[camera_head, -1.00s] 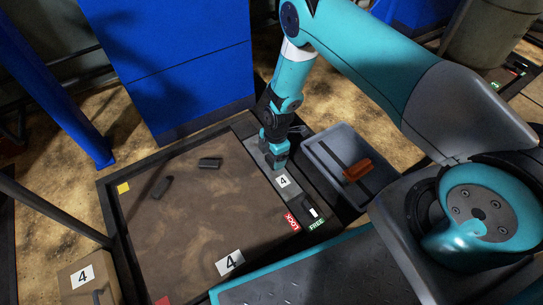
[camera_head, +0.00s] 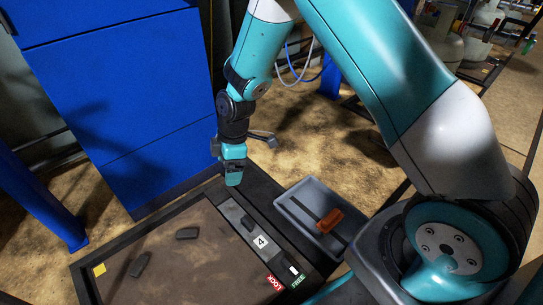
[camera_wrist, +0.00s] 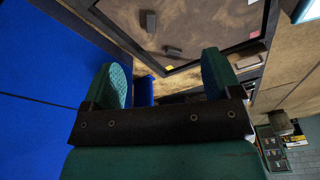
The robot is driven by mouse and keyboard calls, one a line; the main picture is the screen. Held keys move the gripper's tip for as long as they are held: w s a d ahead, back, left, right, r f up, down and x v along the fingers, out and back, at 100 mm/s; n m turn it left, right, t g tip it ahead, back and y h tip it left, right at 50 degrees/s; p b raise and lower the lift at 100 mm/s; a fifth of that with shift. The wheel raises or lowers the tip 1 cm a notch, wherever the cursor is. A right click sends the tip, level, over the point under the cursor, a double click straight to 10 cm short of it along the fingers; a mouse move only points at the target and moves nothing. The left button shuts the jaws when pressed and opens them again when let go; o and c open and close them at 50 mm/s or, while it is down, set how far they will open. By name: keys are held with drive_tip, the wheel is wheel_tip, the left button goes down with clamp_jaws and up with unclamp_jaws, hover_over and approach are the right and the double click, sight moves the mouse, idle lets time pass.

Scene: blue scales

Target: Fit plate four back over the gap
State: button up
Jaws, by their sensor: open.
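Plate four (camera_head: 261,242) is a grey strip with a white "4" label and a dark grip on top. It lies in the right-hand border of the scale frame in the head view and appears flat there; no open gap shows around it. My gripper (camera_head: 233,182) is above the far end of the frame, beyond the plate and apart from it. In the wrist view my gripper (camera_wrist: 166,78) is open with nothing between its fingers. A slider with a white block (camera_head: 293,269) sits beside the red LOCK label (camera_head: 274,283) and the green FREE label (camera_head: 298,281).
The brown scale deck (camera_head: 190,265) carries two dark grips. A grey tray (camera_head: 296,196) with an orange-brown block (camera_head: 329,221) stands right of the frame. A blue cabinet (camera_head: 120,90) rises behind, and a blue post (camera_head: 45,205) stands left.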

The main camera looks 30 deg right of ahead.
drive_tip(key=s+a+r+m+y, duration=0.1)
drive_tip(key=s+r+m, duration=0.1)
drive_tip(key=s+r, duration=0.5)
drive_tip(key=s+a+r+m, duration=0.2)
drive_tip(key=s+r+m, duration=0.1)
drive_tip(key=r, duration=0.8)
drive_tip(key=s+r+m, duration=0.2)
drive_tip(key=s+r, duration=0.1)
drive_tip(key=s, duration=0.4)
drive_tip(key=s+d+r+m, duration=0.1)
drive_tip(key=s+r, duration=0.3)
drive_tip(key=s, duration=0.4)
drive_tip(key=shift+d+r+m+y, duration=0.25)
drive_tip(key=shift+m+y, duration=0.15)
drive_tip(key=shift+m, duration=0.1)
wheel_tip(320, 180, up, 49)
drive_tip(key=p, duration=4.9)
drive_tip(key=shift+r, duration=0.15)
drive_tip(key=shift+a, duration=0.1)
